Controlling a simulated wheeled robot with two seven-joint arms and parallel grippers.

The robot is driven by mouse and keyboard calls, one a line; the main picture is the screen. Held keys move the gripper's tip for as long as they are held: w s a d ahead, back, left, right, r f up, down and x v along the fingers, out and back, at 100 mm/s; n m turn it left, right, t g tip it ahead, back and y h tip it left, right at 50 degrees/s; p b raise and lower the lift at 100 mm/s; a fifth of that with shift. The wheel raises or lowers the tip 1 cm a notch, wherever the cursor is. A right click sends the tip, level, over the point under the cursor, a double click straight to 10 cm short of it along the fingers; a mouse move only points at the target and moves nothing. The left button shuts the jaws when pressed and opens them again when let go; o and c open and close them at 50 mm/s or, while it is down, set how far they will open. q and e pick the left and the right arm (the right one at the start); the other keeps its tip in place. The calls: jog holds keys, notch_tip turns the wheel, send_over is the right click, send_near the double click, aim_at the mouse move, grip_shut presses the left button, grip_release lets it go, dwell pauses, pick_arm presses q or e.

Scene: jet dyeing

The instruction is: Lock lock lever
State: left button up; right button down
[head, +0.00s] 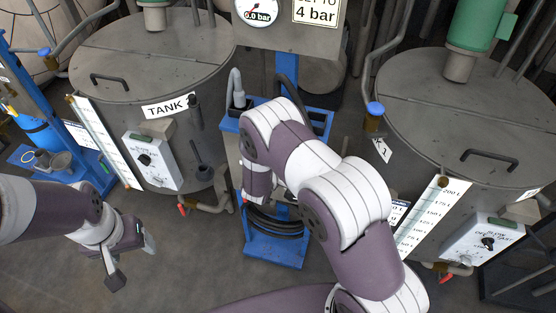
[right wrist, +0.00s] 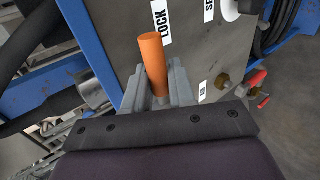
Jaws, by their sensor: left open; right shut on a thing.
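The lock lever has an orange cylindrical handle (right wrist: 154,58) and stands in front of a grey panel, beside a white LOCK label (right wrist: 161,22) in the right wrist view. My right gripper (right wrist: 158,92) is shut on the handle, which stands up between its grey fingers. The lever's lower end and pivot are hidden by the gripper. In the head view my right arm covers the lever and the right gripper. My left gripper (head: 132,263) hangs open and empty at the lower left, above the floor and apart from everything.
A blue-framed cart (head: 271,250) with coiled black hoses stands between two grey tanks (head: 150,60) (head: 460,120). A pressure gauge (head: 257,10) is at the top. A red-handled valve (right wrist: 257,78) is right of the lever. The floor (head: 190,265) near my left gripper is clear.

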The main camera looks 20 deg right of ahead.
dwell(0.3)
jog(key=c, duration=1.1)
grip_release()
jog(key=b+v, duration=0.1)
jog(key=v, duration=1.1)
jog(key=shift+s+a+r, duration=0.2)
jog(key=shift+s, duration=0.05)
